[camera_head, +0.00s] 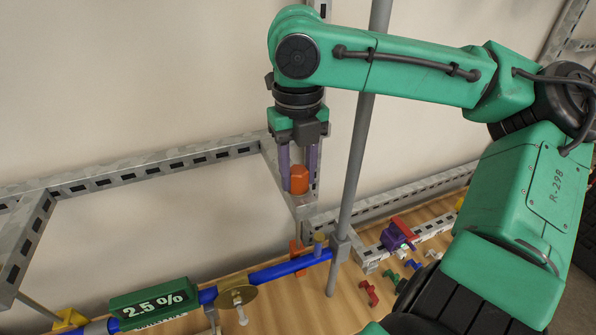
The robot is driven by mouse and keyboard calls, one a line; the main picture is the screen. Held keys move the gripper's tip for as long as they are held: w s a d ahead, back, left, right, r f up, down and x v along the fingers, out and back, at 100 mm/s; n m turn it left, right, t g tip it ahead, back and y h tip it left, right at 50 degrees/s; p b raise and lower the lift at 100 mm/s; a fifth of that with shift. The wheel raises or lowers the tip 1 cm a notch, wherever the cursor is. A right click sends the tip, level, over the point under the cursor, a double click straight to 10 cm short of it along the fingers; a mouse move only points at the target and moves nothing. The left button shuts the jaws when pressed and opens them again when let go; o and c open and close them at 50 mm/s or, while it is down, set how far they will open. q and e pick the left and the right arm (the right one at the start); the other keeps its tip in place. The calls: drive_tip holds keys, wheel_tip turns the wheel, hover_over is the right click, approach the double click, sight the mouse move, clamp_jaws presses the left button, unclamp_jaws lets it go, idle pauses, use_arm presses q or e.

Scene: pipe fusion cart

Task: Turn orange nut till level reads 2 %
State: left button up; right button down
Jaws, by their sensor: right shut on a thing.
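The orange nut (299,179) shows between the purple fingers of my right gripper (299,182), which points down from my green right arm. The gripper is shut on the nut. A thin upright rod or bracket shows below the nut, beside a grey metal post. The green level display (152,303) at the lower left reads 2.5 %. It sits by a blue pipe (285,269). My left gripper is not in the picture.
Slotted metal rails (160,165) frame the wooden board (345,300). A grey pole (357,150) stands close to the right of my gripper. A purple part (393,237) and several small red and green fittings lie at right. A brass disc (237,299) sits on the pipe.

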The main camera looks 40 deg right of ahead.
sight(298, 169)
drive_tip(key=shift+w+r+n, duration=0.1)
drive_tip(key=shift+r+n, duration=0.1)
drive_tip(key=shift+n, duration=0.8)
drive_tip(key=shift+c, duration=2.3)
unclamp_jaws()
drive_tip(key=shift+f, duration=0.1)
wheel_tip(298, 169, up, 8)
drive_tip(key=shift+f+b, duration=0.25)
drive_tip(key=shift+b, duration=0.1)
drive_tip(key=shift+d, duration=0.1)
